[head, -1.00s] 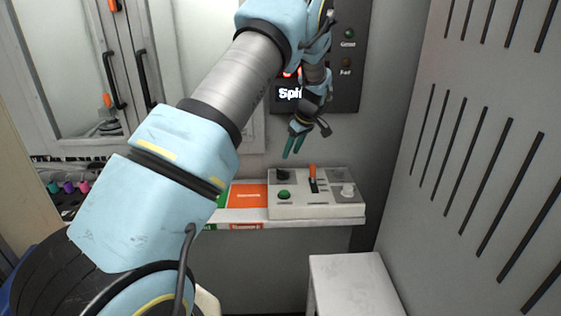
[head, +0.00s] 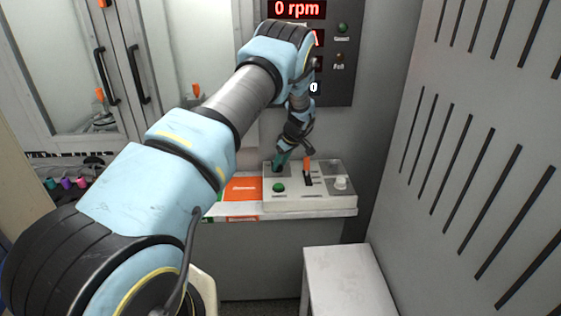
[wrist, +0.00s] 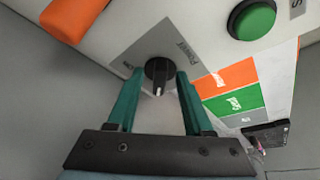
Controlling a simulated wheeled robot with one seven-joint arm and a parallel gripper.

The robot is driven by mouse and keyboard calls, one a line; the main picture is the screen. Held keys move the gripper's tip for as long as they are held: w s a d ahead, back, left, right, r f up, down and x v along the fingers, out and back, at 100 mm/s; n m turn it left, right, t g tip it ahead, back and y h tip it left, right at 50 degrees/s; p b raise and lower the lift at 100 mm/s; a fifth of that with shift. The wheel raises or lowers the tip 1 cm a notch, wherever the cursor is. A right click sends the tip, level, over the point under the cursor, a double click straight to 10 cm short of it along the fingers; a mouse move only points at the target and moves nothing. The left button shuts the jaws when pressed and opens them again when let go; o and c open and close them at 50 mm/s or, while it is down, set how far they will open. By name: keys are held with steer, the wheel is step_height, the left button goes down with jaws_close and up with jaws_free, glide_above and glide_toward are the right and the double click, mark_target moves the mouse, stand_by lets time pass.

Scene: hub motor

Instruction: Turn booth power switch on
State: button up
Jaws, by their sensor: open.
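The booth power switch (wrist: 158,70) is a black round knob with a pale pointer, on a grey plate marked "Power" in the wrist view. The pointer faces down toward my gripper's base in that view. My gripper (wrist: 158,78) is open, with one green finger on each side of the knob. Whether the fingers touch it, I cannot tell. In the head view my gripper (head: 281,160) is at the back left of the pale control box (head: 310,203) and hides the knob.
The box also carries a green button (head: 279,188), an orange-handled lever (head: 307,168) and a pale knob (head: 341,183). An orange card (head: 243,188) lies to its left. A display panel (head: 330,50) reads "0 rpm". A slotted wall (head: 470,150) stands right and a white stool (head: 345,275) below.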

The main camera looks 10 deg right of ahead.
steer(key=shift+c, duration=0.3)
jaws_close()
stand_by(0.3)
